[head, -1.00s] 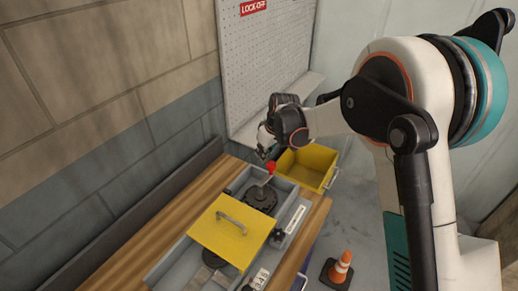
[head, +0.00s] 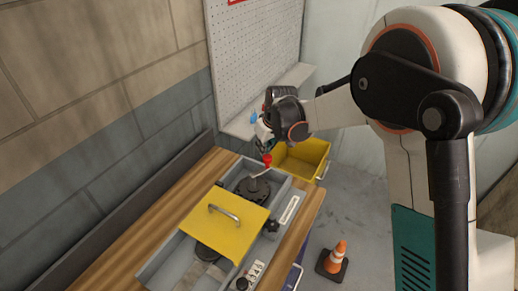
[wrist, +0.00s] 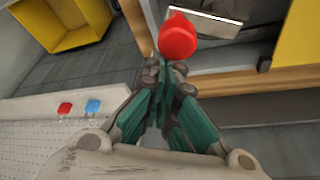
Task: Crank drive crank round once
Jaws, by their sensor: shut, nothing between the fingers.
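The drive crank (head: 259,178) is a pale arm on a dark round hub (head: 252,190), set in a grey tray on the bench. Its red knob (head: 267,158) stands at the far end of the arm. In the wrist view the red knob (wrist: 178,35) is just beyond the fingertips, partly overlapping them. My gripper (head: 265,146) is right above and beside the knob in the head view. In the wrist view my gripper (wrist: 162,68) has its teal and grey fingers shut with nothing between them. Whether the fingertips touch the knob I cannot tell.
A yellow cover (head: 225,222) with a metal handle lies over the tray's middle. A small dark knob (head: 271,226) sits beside it. A yellow bin (head: 302,160) and an orange cone (head: 336,257) stand beyond the bench. Red (wrist: 64,109) and blue (wrist: 93,106) items lie on the shelf.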

